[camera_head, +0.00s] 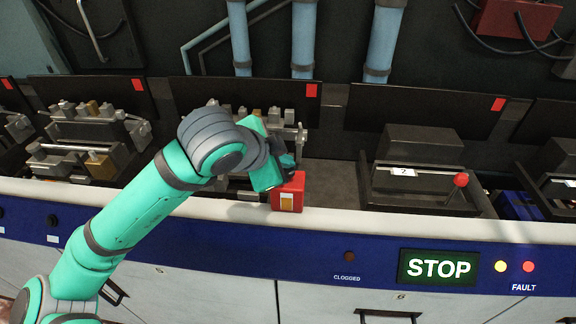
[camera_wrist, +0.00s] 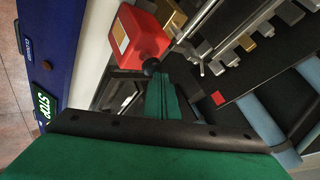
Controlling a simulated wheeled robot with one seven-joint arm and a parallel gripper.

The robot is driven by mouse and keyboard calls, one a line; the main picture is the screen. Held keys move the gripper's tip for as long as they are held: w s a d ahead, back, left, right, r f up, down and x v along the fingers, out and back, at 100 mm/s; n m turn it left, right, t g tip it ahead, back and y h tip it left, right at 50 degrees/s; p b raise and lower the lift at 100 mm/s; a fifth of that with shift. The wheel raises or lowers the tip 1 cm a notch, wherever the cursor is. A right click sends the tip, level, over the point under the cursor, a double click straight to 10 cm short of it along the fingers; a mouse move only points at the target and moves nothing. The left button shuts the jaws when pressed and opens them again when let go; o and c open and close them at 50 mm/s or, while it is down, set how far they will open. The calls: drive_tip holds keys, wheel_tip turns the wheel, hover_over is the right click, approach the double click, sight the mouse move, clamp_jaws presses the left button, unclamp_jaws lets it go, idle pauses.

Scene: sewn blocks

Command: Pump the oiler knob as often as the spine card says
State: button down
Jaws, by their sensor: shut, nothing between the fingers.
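The oiler (camera_head: 289,188) is a red box with a pale yellow-and-white label, on the light front ledge. It shows at the top of the wrist view (camera_wrist: 146,36), with a round black knob (camera_wrist: 152,66) sticking out of it. My gripper (camera_head: 286,166) is over the oiler, partly hiding its top in the head view. In the wrist view my green fingers (camera_wrist: 163,82) are shut and empty, their tips right by the knob; I cannot tell whether they touch it. A white card (camera_head: 403,172) reading "2" is on the black unit to the right.
A red ball-topped lever (camera_head: 460,180) stands at the right unit's front. Metal clamp mechanisms (camera_head: 88,135) fill the bay to the left. A STOP sign (camera_head: 438,268) is on the blue front panel. The bay floor (camera_head: 332,180) right of the oiler is clear.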

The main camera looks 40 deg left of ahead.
drive_tip(key=shift+f, duration=0.45)
idle(0.3)
drive_tip(key=shift+r, duration=1.45)
wheel_tip(320, 180, up, 5)
idle(0.4)
drive_tip(key=shift+s, duration=0.1)
idle(1.5)
idle(0.9)
